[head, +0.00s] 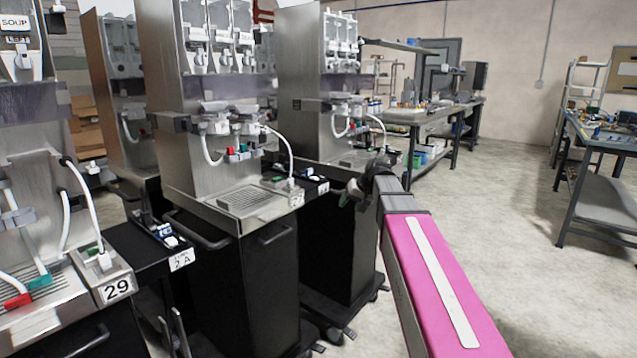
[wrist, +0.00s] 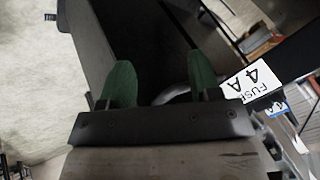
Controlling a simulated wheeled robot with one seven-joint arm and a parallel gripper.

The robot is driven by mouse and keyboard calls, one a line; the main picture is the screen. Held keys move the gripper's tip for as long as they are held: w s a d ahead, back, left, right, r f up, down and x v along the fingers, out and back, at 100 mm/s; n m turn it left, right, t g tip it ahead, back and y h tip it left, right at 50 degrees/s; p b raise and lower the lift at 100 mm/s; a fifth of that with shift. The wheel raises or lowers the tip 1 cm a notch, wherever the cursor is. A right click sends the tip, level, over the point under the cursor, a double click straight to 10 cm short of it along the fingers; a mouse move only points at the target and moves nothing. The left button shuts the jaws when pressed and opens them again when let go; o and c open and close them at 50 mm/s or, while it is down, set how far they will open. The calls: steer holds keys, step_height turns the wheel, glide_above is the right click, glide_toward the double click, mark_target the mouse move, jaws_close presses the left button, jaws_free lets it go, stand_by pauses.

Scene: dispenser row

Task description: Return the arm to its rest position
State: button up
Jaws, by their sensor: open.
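My gripper (wrist: 161,82) shows in the wrist view with two green fingers spread apart. It is open and nothing is between the fingers. In the head view my arm, with a pink link, reaches forward from the lower right. My gripper (head: 352,194) is a small dark shape at its far end, in front of the third dispenser (head: 305,70). In the wrist view a white label reading "FUSE 4 A" (wrist: 252,82) lies just right of the fingers, and a dark cabinet (wrist: 135,40) is beyond them. I cannot tell whether the gripper touches anything.
Dispenser 29 (head: 25,170) stands at the left, and the middle dispenser (head: 180,110) stands on a black cart (head: 245,295). A label reading "2 A" (head: 181,259) is between them. A workbench (head: 425,116) and a blue table (head: 600,150) stand behind. The floor (head: 480,200) at right is clear.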

steer(key=s+d+f+g+h, duration=0.2)
steer(key=s+d+f, duration=0.1)
steer(key=s+f, duration=0.8)
steer(key=s+d+f+m+g+h, duration=0.1)
steer(key=s+d+f+g+h, duration=0.1)
steer(key=s+f, duration=1)
step_height(320, 180, down, 5)
steer(key=shift+s+d+r+h, duration=0.1)
steer(key=shift+s+d+h, duration=0.2)
steer(key=shift+d+h, duration=0.6)
steer(key=shift+d+y, duration=0.2)
steer(key=shift+y, duration=0.1)
